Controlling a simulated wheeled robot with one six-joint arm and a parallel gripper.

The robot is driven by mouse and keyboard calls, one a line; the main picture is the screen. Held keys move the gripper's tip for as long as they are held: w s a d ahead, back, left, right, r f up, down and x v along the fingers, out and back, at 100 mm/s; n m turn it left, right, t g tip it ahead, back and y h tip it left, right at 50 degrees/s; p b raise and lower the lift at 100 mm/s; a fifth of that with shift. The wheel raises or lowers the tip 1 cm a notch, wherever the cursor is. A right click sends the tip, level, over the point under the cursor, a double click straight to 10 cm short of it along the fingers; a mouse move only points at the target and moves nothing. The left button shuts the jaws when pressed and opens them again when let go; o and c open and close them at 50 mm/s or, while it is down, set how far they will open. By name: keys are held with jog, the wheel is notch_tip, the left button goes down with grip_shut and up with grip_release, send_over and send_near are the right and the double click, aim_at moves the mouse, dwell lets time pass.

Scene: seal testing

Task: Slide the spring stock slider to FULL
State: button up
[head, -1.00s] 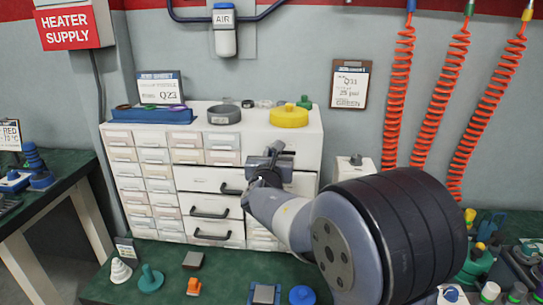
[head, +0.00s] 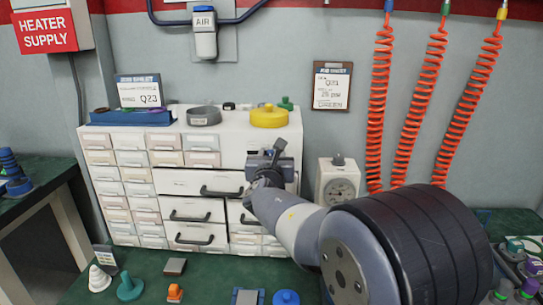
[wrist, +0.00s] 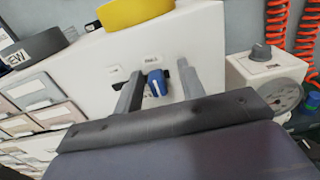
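The slider's blue knob (wrist: 157,82) with a white stripe shows in the wrist view, on the white front of the cabinet at its upper right. A dark slot shows to its left. Small labels sit above the slot, one at the left and one just above the knob; I cannot read them surely. My gripper (wrist: 160,70) is open, with one grey finger on each side of the knob and visible gaps between. In the head view my gripper (head: 268,165) is at the cabinet's upper right and hides the slider.
The white drawer cabinet (head: 213,154) bears a yellow ring (head: 269,117), a grey ring (head: 203,116) and a blue tray (head: 131,117). A gauge box (head: 338,184) stands close to its right. Black drawer handles (head: 195,238) stick out below my gripper. Orange coiled hoses (head: 376,120) hang at the right.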

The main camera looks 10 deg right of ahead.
jog(key=shift+a, duration=0.1)
jog(key=v, duration=1)
jog(key=shift+s, duration=0.4)
jog(key=x, duration=1)
jog(key=shift+w, duration=0.5)
jog(key=shift+a, duration=0.35)
